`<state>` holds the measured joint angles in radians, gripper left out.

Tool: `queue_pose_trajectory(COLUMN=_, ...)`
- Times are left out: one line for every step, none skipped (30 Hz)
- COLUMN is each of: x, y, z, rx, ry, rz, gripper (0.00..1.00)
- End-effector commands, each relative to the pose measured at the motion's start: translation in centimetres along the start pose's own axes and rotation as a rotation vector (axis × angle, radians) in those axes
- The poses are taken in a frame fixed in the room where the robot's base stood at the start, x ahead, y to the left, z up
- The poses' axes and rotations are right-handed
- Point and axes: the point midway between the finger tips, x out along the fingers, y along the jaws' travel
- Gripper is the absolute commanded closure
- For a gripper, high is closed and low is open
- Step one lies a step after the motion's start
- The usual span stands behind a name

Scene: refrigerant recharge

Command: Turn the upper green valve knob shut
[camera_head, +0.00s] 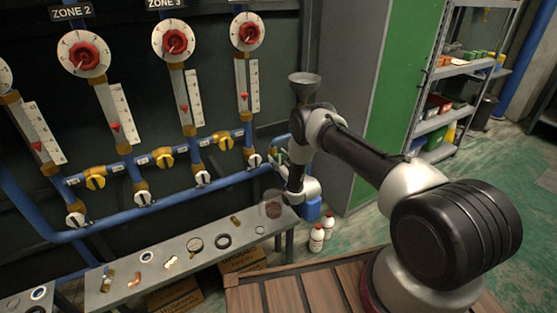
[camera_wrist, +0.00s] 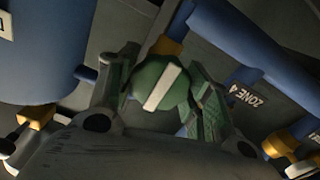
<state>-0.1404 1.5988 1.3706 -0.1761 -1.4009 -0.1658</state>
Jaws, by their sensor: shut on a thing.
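A round green valve knob (camera_wrist: 150,76) with a white bar across its face shows in the wrist view, in front of a brass fitting on a blue pipe. My gripper (camera_wrist: 162,82) has one finger on each side of it and is shut on it. The white bar runs slantwise, from lower left to upper right. In the head view my gripper (camera_head: 280,157) is at the right end of the blue pipework, beside the grey cabinet. There the green knob is hidden or too small to make out.
A narrow bench (camera_head: 185,252) with small parts stands below. Two white bottles (camera_head: 317,238) stand on the floor.

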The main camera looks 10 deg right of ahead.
Motion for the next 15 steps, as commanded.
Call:
queue_pose_trajectory(x=0.01, y=-0.01, z=-0.01, rx=0.003, ry=0.0, rz=0.0, gripper=0.74)
queue_pose_trajectory(x=0.0, y=-0.02, z=-0.01, rx=0.006, ry=0.0, rz=0.0, gripper=0.74)
queue_pose_trajectory(x=0.0, y=-0.02, z=-0.01, rx=0.013, ry=0.0, rz=0.0, gripper=0.74)
queue_pose_trajectory(x=0.01, y=-0.01, z=-0.02, rx=0.019, ry=0.0, rz=0.0, gripper=0.74)
queue_pose_trajectory(x=0.01, y=-0.01, z=-0.02, rx=0.026, ry=0.0, rz=0.0, gripper=0.74)
queue_pose_trajectory(x=0.0, y=-0.01, z=-0.02, rx=0.037, ry=0.0, rz=0.0, gripper=0.74)
queue_pose_trajectory(x=0.01, y=-0.01, z=-0.02, rx=0.049, ry=0.0, rz=0.0, gripper=0.74)
queue_pose_trajectory(x=0.0, y=-0.01, z=-0.02, rx=0.062, ry=0.0, rz=0.0, gripper=0.74)
queue_pose_trajectory(x=0.01, y=0.0, z=-0.02, rx=0.082, ry=0.0, rz=0.0, gripper=0.74)
queue_pose_trajectory(x=0.01, y=0.0, z=-0.02, rx=0.098, ry=0.0, rz=0.0, gripper=0.74)
queue_pose_trajectory(x=0.01, y=0.0, z=-0.02, rx=0.118, ry=0.0, rz=0.0, gripper=0.74)
queue_pose_trajectory(x=0.01, y=0.01, z=-0.02, rx=0.145, ry=0.0, rz=0.0, gripper=0.74)
queue_pose_trajectory(x=0.01, y=0.01, z=-0.02, rx=0.166, ry=0.0, rz=0.0, gripper=0.74)
queue_pose_trajectory(x=0.01, y=0.02, z=-0.02, rx=0.191, ry=0.0, rz=0.0, gripper=0.74)
queue_pose_trajectory(x=0.01, y=0.02, z=-0.02, rx=0.224, ry=0.0, rz=0.0, gripper=0.74)
